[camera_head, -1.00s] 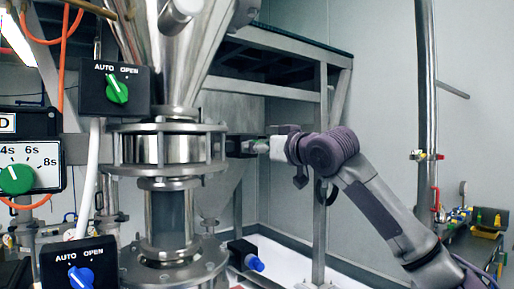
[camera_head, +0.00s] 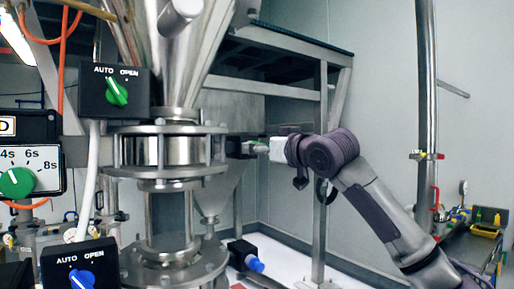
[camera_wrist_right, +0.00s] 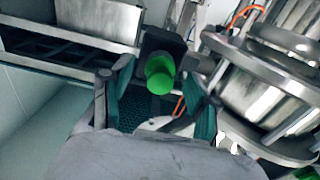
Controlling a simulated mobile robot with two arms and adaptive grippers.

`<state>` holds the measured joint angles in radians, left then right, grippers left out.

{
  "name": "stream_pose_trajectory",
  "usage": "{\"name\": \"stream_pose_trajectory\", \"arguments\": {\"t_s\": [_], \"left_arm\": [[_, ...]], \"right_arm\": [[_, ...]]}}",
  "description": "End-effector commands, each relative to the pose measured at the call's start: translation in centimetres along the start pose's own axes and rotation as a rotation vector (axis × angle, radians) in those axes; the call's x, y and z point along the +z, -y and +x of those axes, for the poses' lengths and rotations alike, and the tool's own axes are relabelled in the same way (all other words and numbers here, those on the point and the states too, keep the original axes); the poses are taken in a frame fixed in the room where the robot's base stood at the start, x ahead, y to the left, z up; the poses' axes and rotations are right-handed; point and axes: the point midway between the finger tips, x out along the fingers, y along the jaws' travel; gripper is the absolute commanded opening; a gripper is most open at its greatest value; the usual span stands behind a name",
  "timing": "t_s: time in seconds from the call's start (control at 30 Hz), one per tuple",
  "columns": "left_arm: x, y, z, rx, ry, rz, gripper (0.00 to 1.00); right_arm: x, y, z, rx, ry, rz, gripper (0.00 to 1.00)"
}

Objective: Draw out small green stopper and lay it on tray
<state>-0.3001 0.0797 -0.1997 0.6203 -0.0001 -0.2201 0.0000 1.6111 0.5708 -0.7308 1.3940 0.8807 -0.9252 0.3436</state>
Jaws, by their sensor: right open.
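The small green stopper (camera_wrist_right: 160,74) shows in the right wrist view, its round end facing the camera, seated at a black block (camera_wrist_right: 163,42). In the head view the black block (camera_head: 240,146) projects right from the steel flange, and the stopper is mostly hidden by the fingers. My right gripper (camera_wrist_right: 160,100) is open, with one finger on each side of the stopper; I cannot tell whether they touch it. It also shows in the head view (camera_head: 258,148), pointing left at the block. My left gripper is not in view.
A blue-ended black block (camera_head: 242,251) sits lower down. Black panels with a green knob (camera_head: 117,91) and a blue knob (camera_head: 82,279) stand at left. A yellow tray (camera_head: 485,232) lies on the bench (camera_head: 475,245) at right. A metal post (camera_head: 320,200) stands behind my right arm.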

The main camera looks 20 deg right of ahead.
Motion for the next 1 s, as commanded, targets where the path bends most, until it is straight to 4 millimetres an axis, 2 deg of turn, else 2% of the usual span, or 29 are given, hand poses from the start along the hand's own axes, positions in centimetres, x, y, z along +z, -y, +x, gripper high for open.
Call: {"name": "stream_pose_trajectory", "arguments": {"t_s": [0.2, 0.23, 0.5, 0.6, 1.0], "left_arm": [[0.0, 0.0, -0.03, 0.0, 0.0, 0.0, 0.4], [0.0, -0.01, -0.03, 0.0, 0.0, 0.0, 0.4], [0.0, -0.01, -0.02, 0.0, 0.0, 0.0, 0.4], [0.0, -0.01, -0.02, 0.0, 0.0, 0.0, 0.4], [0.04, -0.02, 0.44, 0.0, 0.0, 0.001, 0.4]], "right_arm": [[0.02, 0.03, 0.0, 0.0, 0.0, 0.0, 0.6], [0.02, 0.03, 0.01, 0.0, 0.0, 0.0, 0.57], [0.04, 0.03, 0.01, -0.001, 0.001, 0.0, 0.12], [0.04, 0.03, 0.02, -0.001, 0.001, 0.0, 0.0], [0.15, 0.04, -0.66, -0.001, 0.001, 0.001, 0.0]]}}
